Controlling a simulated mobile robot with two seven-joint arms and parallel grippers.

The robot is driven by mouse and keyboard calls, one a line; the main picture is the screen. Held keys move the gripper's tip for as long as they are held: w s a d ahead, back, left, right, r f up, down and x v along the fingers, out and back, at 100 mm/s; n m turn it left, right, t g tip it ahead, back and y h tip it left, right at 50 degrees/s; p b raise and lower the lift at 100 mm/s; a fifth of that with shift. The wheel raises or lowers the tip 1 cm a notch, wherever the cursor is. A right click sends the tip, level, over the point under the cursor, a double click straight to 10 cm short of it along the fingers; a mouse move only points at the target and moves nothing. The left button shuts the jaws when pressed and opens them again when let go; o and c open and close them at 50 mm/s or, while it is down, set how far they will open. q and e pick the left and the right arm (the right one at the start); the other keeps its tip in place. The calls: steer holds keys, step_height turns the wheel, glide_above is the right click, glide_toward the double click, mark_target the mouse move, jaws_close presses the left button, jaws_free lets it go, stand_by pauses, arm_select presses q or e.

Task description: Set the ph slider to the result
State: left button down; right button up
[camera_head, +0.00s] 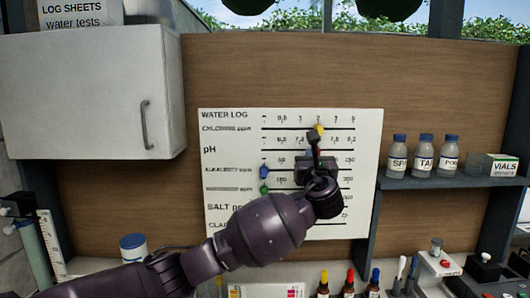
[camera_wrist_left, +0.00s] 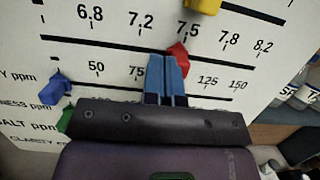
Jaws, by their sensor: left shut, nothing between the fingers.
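The white water log board (camera_head: 230,135) hangs on the wooden wall, with rows of scales. In the left wrist view, the red slider (camera_wrist_left: 178,56) sits on the pH line, just under the 7.5 mark. My left gripper (camera_head: 313,139) is in front of the board; its blue fingers (camera_wrist_left: 166,72) are shut and empty. Their tips are right beside the red slider, on its lower left; I cannot tell whether they touch. In the head view the gripper largely hides the red slider.
A yellow slider (camera_head: 319,129) is on the chlorine line above. Blue (camera_head: 264,172) and green (camera_head: 264,189) sliders are at the left ends of lower lines. A shelf (camera_head: 430,183) with bottles is at the right, a white cabinet (camera_head: 85,95) at the upper left.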

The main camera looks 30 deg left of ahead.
arm_select(q)
steer(key=shift+w+d, duration=0.45)
steer(key=shift+d, duration=0.25)
steer(key=shift+w+d, duration=0.4)
steer(key=shift+d, duration=0.3)
steer(key=shift+w+d, duration=0.45)
steer(key=shift+d, duration=0.25)
steer(key=shift+s+a, duration=0.5)
steer(key=shift+a, duration=0.2)
steer(key=s+d, duration=0.3)
steer(key=s, duration=0.3)
steer(key=shift+d, duration=0.3)
steer(key=shift+f, duration=0.1)
